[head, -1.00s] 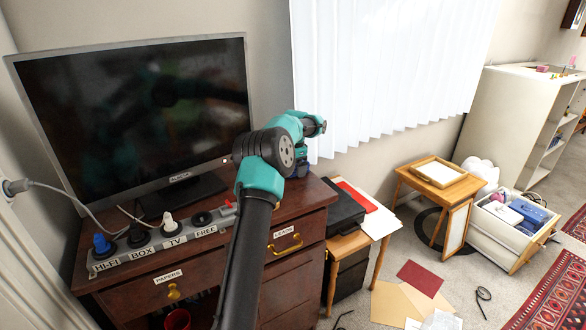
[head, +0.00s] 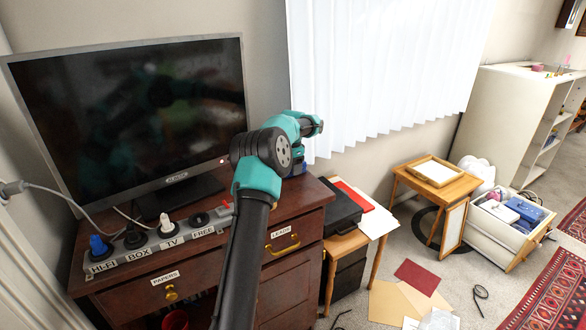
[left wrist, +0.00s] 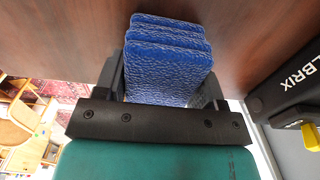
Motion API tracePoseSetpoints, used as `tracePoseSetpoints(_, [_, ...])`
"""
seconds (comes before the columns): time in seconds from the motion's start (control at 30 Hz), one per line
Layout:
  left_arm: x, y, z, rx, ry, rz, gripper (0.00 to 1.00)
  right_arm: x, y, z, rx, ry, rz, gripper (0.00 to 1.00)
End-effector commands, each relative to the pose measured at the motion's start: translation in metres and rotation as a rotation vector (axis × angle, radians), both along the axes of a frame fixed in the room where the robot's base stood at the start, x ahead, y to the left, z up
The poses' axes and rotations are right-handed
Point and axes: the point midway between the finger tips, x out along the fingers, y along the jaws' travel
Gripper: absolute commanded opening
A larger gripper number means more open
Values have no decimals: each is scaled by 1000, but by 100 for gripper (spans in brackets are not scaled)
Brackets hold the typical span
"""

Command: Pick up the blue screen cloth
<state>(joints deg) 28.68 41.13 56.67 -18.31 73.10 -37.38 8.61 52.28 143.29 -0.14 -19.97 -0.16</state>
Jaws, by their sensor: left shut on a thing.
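The blue screen cloth (left wrist: 168,55) is a folded, several-layered bundle with a crinkled surface in the left wrist view. My left gripper (left wrist: 162,85) is shut on it, with one dark finger on each side. The cloth is against or close to a brown wooden surface; I cannot tell whether it touches. In the head view my left arm reaches over the cabinet beside the television (head: 130,110), and the arm hides most of the gripper and cloth. My right gripper is in neither view.
The wooden cabinet (head: 285,265) carries a labelled power strip (head: 150,243) with plugs and cables at its front. A side table with a black case (head: 342,210) stands to the right. Papers (head: 405,300) lie on the floor, and a white drawer box (head: 500,232) stands farther right.

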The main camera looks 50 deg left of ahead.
Motion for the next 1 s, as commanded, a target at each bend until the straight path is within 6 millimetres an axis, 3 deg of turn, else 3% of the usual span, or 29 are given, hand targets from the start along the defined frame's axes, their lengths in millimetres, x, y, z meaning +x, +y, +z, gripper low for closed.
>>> tracePoseSetpoints(0.37, [0,0,4,1,-1,0,40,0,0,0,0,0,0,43])
tracePoseSetpoints(0.77, [0,0,37,1,-1,0,40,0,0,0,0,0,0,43])
tracePoseSetpoints(1.0, [-9,-10,37,0,1,0,40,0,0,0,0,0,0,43])
